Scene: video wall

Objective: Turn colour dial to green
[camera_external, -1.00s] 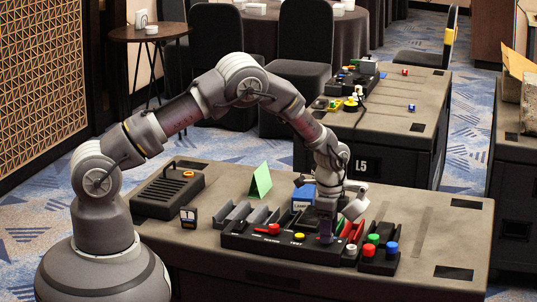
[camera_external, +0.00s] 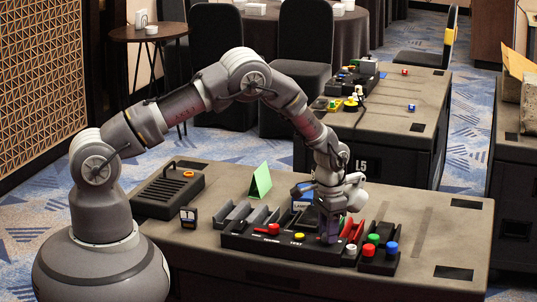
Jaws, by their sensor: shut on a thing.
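My gripper (camera_external: 328,233) points down onto the right part of a long black control panel (camera_external: 265,243) on the near case. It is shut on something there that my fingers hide. I cannot make out the colour dial or its setting. On the panel, a red knob or lever (camera_external: 273,229) sits to the left and a yellow button (camera_external: 299,237) sits just left of my gripper.
Right of the gripper stand red (camera_external: 369,250), green (camera_external: 374,239) and blue (camera_external: 391,247) caps and a white one (camera_external: 351,249). A green folded card (camera_external: 260,183) and a blue box (camera_external: 303,194) stand behind the panel. The case top is clear at right.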

